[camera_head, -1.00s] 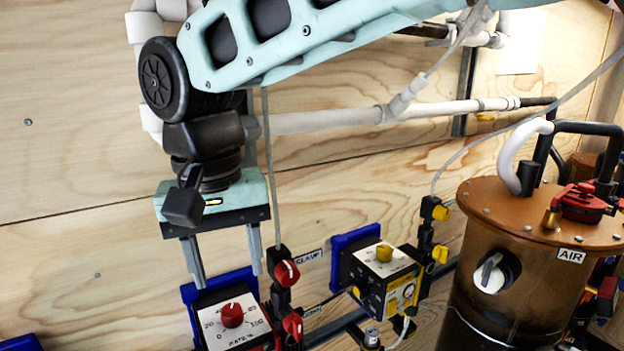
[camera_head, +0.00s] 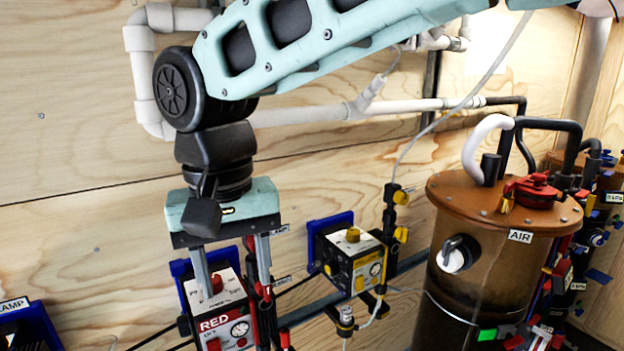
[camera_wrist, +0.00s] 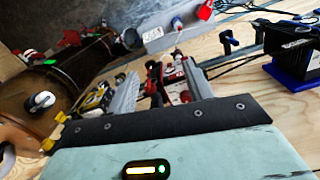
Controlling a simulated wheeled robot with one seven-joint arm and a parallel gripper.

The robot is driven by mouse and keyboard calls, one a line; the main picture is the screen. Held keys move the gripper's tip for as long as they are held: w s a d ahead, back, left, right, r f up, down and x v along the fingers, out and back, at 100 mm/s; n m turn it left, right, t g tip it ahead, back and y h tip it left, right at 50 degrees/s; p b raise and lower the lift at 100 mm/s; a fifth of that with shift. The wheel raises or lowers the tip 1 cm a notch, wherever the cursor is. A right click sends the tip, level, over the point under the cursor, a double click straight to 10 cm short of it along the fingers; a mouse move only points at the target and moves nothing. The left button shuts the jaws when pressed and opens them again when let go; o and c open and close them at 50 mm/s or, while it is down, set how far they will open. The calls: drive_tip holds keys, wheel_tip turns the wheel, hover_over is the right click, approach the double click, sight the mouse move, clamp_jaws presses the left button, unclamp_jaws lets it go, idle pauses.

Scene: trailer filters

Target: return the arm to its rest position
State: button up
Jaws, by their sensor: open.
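My gripper (camera_head: 232,272) hangs straight down from my teal arm in the head view, its two grey fingers apart and nothing visible between them. The fingertips overlap the red control box (camera_head: 222,310), marked RED, in the picture; I cannot tell how close they are to it. In the wrist view my gripper (camera_wrist: 155,85) shows its fingers spread on either side, with the red and white box (camera_wrist: 178,85) beyond them.
A yellow control box (camera_head: 352,262) is mounted right of the red one. A brown tank (camera_head: 430,290) labelled AIR stands at right. White pipe (camera_head: 300,115) runs along the plywood wall behind my arm. A blue-edged dark box (camera_head: 30,325) is at lower left.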

drive_tip(key=s+d+f+n+b, duration=0.1)
drive_tip(key=s+d+f, duration=0.3)
drive_tip(key=d, duration=0.3)
drive_tip(key=s+d+f+n+b, duration=0.1)
drive_tip(key=s+d+f, duration=0.3)
drive_tip(key=d, duration=0.4)
drive_tip(key=s+d+f+n+y+b, duration=0.1)
drive_tip(key=s+d+f, duration=0.2)
drive_tip(key=d+f, duration=0.2)
drive_tip(key=d, duration=0.3)
drive_tip(key=shift+s+d+f+n, duration=0.15)
drive_tip(key=shift+s+f+n, duration=0.15)
drive_tip(key=shift+s, duration=0.1)
